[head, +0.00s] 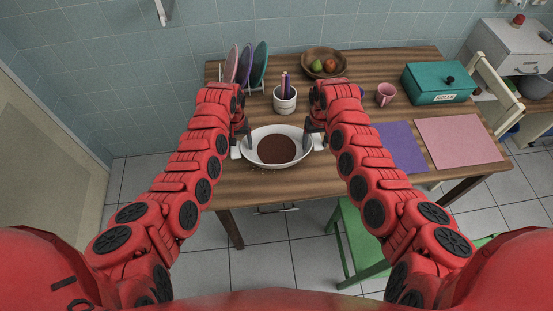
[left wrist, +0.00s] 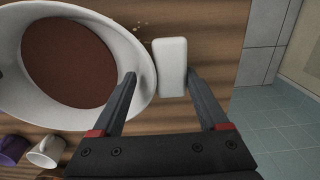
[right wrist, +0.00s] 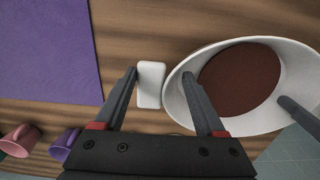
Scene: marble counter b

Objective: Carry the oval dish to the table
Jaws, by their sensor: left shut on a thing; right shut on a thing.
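The oval dish (head: 275,166) is white, with a brown filling and a white grip at each end. It is level at the table's (head: 228,185) near edge; I cannot tell whether it touches the wood. My left gripper (head: 241,144) is shut on its left end. In the left wrist view my left gripper (left wrist: 160,76) has one finger inside the dish (left wrist: 146,100) and one beyond the grip. My right gripper (head: 314,139) is shut on the right end. In the right wrist view my right gripper (right wrist: 160,74) straddles that end of the dish (right wrist: 176,100) likewise.
A white cup with pens (head: 285,103) stands behind the dish. Plates in a rack (head: 245,65), a fruit bowl (head: 323,63), a pink mug (head: 386,95) and a teal box (head: 438,84) stand farther back. Purple (head: 399,147) and pink (head: 458,142) mats lie right. A green stool (head: 352,235) stands in front.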

